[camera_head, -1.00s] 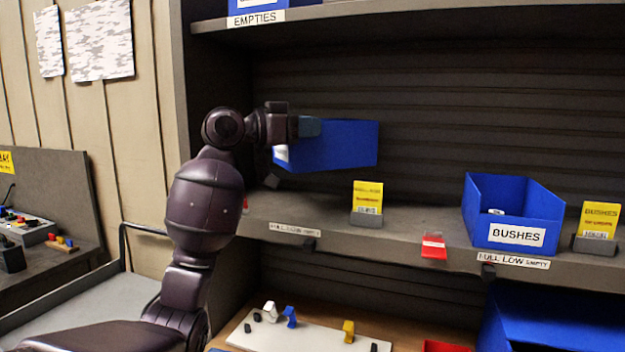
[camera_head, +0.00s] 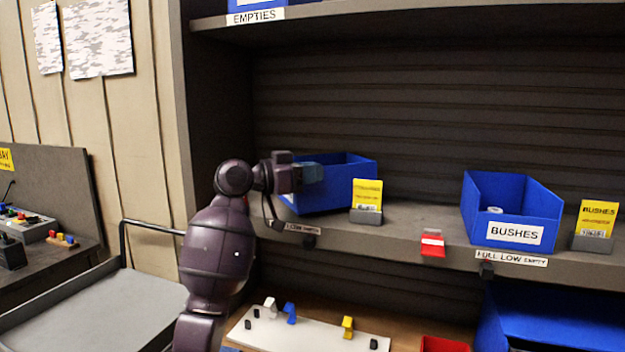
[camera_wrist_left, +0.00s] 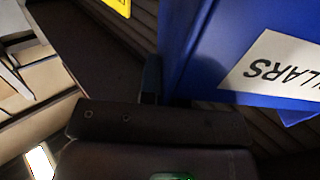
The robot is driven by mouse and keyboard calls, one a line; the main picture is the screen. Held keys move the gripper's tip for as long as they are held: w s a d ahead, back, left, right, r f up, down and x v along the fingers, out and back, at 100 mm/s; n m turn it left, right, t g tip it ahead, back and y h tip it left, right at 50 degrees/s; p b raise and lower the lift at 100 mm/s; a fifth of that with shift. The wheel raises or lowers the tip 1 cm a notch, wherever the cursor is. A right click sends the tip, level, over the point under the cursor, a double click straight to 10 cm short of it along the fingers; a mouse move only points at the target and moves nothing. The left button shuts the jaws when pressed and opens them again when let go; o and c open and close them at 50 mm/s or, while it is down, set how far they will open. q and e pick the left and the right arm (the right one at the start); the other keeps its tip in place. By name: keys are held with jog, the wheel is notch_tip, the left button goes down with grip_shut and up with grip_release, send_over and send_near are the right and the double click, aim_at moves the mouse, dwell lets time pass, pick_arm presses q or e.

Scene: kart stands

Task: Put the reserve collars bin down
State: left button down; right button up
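The reserve collars bin (camera_head: 345,182) is a blue open-top bin at the left part of the middle shelf, upright, with its near side partly behind my gripper. My left gripper (camera_head: 312,173) reaches in from the left and is shut on the bin's near wall. In the left wrist view the bin (camera_wrist_left: 200,60) fills the upper right, with a white label reading "LLARS" upside down. One dark finger of the left gripper (camera_wrist_left: 153,78) shows against the bin's edge. The bin is at shelf level, but whether its base touches the shelf is hidden. My right gripper is not in view.
The shelf (camera_head: 405,222) has a yellow card in a holder (camera_head: 366,200) close to the right of the bin. A blue BUSHES bin (camera_head: 515,212) stands farther right with another yellow card (camera_head: 597,220). A red tag (camera_head: 432,243) hangs on the front edge.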

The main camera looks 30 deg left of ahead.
pick_arm(q)
jog(key=shift+w+f, duration=0.2)
jog(key=shift+f, duration=0.5)
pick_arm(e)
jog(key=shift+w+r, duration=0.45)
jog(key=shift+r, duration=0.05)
pick_arm(q)
jog(key=shift+f, duration=0.1)
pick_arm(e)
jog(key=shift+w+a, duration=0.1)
pick_arm(q)
jog(key=c, duration=1.3)
grip_release()
jog(key=shift+f, duration=0.1)
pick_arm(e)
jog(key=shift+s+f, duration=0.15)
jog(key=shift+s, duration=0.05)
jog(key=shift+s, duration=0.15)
pick_arm(q)
jog(key=shift+a, duration=0.1)
jog(key=b+v, duration=0.1)
jog(key=v, duration=1.1)
jog(key=shift+b, duration=0.4)
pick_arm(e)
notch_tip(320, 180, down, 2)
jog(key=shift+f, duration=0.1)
